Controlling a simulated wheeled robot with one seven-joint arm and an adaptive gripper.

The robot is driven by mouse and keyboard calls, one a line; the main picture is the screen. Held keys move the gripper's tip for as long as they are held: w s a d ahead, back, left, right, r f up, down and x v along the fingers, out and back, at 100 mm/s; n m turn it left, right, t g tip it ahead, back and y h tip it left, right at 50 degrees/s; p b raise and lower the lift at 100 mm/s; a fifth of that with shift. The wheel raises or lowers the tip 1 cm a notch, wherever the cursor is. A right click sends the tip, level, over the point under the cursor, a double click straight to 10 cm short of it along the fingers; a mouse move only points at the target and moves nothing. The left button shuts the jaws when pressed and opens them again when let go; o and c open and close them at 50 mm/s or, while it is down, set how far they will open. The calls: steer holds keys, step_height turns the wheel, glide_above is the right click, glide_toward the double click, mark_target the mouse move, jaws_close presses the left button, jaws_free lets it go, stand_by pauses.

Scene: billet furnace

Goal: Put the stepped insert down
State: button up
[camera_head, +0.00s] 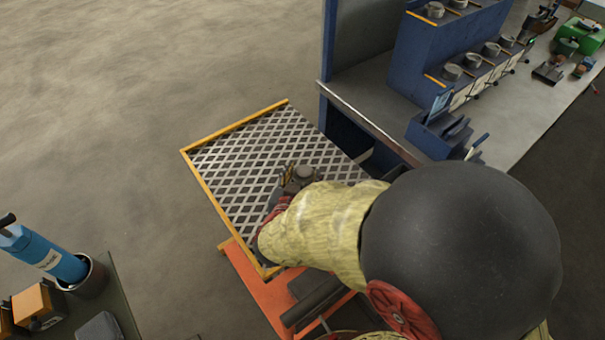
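My gripper (289,177) is over the middle of a grated tray (235,131) with a yellow rim, at the end of my yellow-sleeved arm. A small grey round piece (305,173), which looks like the stepped insert, shows right at the fingertips. The sleeve and wrist cover much of the gripper from this view. I cannot tell whether the fingers are closed on the piece or whether it touches the grate. The steps on the insert are too small to make out.
An orange base (252,283) sits below the tray's near edge. A blue rack (440,45) with several grey round pieces stands on a bench (510,125) at the upper right. The grate's far left part is bare.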

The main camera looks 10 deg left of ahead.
steer(key=o, duration=0.4)
steer(key=shift+r, duration=0.1)
steer(key=shift+s+r, duration=0.15)
steer(key=p+v, duration=0.4)
steer(key=v, duration=0.6)
steer(key=shift+s+r, duration=0.1)
steer(key=shift+s, duration=0.05)
steer(key=shift+s+r+p, duration=0.15)
steer(key=shift+s+p, duration=0.2)
steer(key=shift+s, duration=0.35)
steer(key=shift+w, duration=0.1)
